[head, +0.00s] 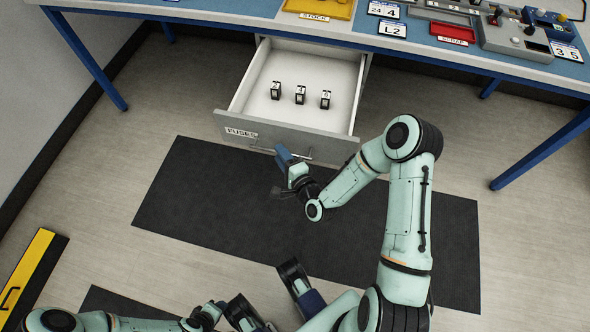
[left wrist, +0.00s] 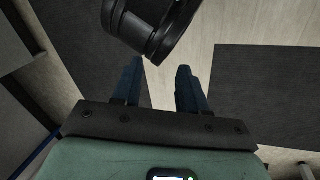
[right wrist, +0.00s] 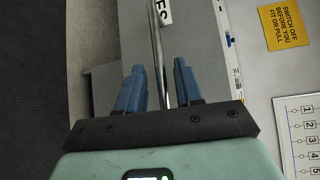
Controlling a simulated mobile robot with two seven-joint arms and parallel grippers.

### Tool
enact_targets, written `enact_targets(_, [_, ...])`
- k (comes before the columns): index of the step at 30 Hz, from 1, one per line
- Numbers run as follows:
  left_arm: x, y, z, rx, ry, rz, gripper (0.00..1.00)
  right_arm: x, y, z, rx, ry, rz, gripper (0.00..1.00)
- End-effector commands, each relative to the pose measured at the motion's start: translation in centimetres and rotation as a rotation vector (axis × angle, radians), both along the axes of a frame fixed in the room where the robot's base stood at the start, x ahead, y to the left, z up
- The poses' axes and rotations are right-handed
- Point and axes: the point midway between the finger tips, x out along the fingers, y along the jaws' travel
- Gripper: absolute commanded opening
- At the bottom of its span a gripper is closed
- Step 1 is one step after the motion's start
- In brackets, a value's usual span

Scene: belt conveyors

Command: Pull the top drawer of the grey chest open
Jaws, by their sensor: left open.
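The grey chest's top drawer (head: 290,136) stands pulled well out from under the bench in the head view, its front labelled FUSES. Several small dark numbered fuses stand on its white floor. The drawer's bar handle (right wrist: 156,30) shows in the right wrist view, running between the fingers of my right gripper (right wrist: 157,75). Those fingers are apart, with a gap visible on each side of the bar. In the head view my right gripper (head: 284,163) is at the drawer front. My left gripper (left wrist: 157,75) is open and empty, low near my body, away from the drawer.
The blue-edged bench (head: 440,62) spans the top, with a yellow STOCK tray (head: 322,8), a red SCRAP tray (head: 453,33) and a grey control box on it. Its blue legs stand left and right. A dark mat (head: 190,190) lies on the open floor before the drawer.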

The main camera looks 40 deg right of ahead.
Motion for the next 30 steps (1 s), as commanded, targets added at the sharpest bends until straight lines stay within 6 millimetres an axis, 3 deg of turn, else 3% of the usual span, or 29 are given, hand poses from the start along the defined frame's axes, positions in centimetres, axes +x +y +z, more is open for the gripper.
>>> enact_targets(11, [-1.7,-0.8,1.4,-0.021,0.044,-0.019,0.43,-9.1,0.6,1.4,0.003,0.004,-0.003,0.35])
enact_targets(15, [-4.0,-2.0,3.6,-0.051,0.105,-0.046,0.43,-10.0,0.6,1.8,0.002,0.001,-0.002,0.35])
enact_targets(19, [-5.4,-2.6,4.5,-0.069,0.144,-0.061,0.43,-10.7,0.7,1.8,0.0,0.0,-0.002,0.35])
enact_targets(30, [-6.1,-2.9,4.9,-0.078,0.166,-0.069,0.43,-11.2,0.7,1.6,-0.001,-0.002,-0.002,0.35])
